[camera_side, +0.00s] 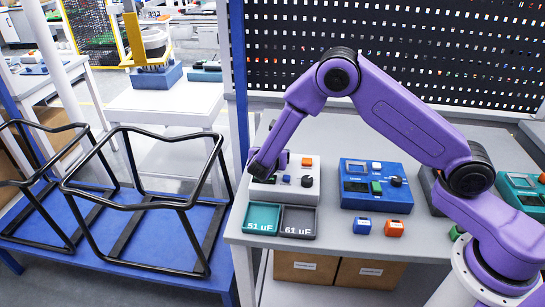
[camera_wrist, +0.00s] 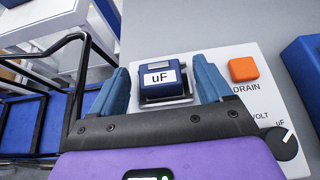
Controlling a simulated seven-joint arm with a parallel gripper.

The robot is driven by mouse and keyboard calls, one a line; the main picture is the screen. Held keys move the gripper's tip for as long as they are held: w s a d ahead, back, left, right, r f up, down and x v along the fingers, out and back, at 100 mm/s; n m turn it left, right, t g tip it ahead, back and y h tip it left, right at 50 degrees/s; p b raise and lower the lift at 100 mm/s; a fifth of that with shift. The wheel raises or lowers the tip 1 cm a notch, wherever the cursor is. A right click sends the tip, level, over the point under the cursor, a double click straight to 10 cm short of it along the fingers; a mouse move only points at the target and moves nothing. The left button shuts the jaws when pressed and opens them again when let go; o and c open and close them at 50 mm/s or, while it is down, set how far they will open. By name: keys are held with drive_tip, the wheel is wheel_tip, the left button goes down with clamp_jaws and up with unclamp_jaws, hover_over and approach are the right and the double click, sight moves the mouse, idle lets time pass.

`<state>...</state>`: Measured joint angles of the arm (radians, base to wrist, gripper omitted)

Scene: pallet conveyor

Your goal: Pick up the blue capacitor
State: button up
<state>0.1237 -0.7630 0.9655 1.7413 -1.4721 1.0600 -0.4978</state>
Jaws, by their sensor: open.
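A small blue capacitor (camera_side: 362,226) with a pale label lies on the grey table, in front of the blue tester. My gripper (camera_side: 264,168) is low over the left side of the white tester (camera_side: 312,187), well left of that capacitor. In the wrist view my gripper (camera_wrist: 168,88) is open, its blue fingers on either side of a dark blue block (camera_wrist: 158,73) with a white face reading "uF" on the white tester (camera_wrist: 222,62). I cannot tell whether this block is a tester display or another capacitor. No grip on it shows.
An orange block (camera_side: 395,228) sits beside the blue capacitor. A teal tray (camera_side: 262,217) marked 51 uF and a grey tray (camera_side: 298,221) marked 61 uF stand in front of the white tester. The blue tester (camera_side: 372,199) is to its right. Bare table lies between them.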

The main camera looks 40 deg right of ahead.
drive_tip(key=c, duration=1.3)
drive_tip(key=shift+r, duration=0.15)
